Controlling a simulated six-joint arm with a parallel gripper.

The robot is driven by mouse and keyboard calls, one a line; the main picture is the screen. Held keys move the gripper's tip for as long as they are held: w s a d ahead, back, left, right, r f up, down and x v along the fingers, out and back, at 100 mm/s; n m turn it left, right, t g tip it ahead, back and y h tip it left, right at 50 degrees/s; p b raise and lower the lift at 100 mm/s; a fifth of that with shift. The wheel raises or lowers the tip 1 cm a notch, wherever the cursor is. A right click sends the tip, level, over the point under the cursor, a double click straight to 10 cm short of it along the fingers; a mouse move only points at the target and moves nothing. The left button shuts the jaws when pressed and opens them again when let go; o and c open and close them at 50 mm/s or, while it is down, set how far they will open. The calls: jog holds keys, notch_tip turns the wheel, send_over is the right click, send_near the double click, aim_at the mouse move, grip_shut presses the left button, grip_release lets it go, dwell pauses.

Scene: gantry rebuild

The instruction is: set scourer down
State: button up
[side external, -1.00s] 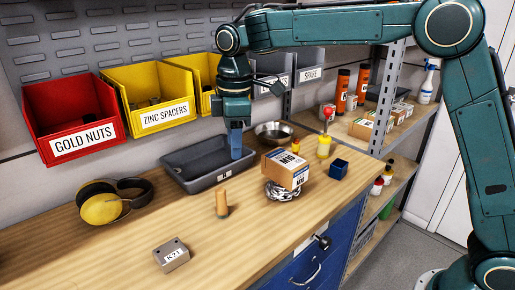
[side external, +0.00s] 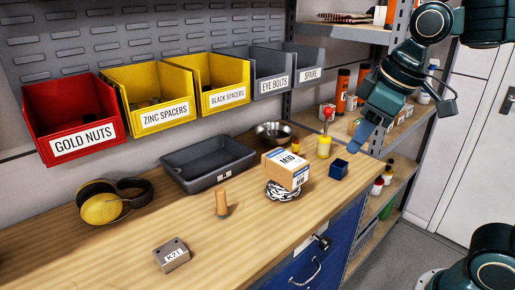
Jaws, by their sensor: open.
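A silver, tangled metal coil (side external: 281,191), which looks like a wire scourer or a chain, lies on the wooden bench. The cardboard M10 box (side external: 286,169) stands right against it or partly on it; I cannot tell which. My gripper (side external: 361,138) is open and raised at the right, beyond the bench's right end and in front of the shelves. I see nothing held in it. It is well apart from the coil and the box.
The dark grey tray (side external: 208,181) on the bench looks empty. The front middle is clear.

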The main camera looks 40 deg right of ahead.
jog(key=s+d+f+m+t, duration=0.1)
jog(key=s+d+f+m, duration=0.1)
jog(key=s, duration=0.7)
notch_tip(320, 180, down, 3)
jog(key=shift+d+r+m, duration=0.2)
jog(key=shift+m, duration=0.6)
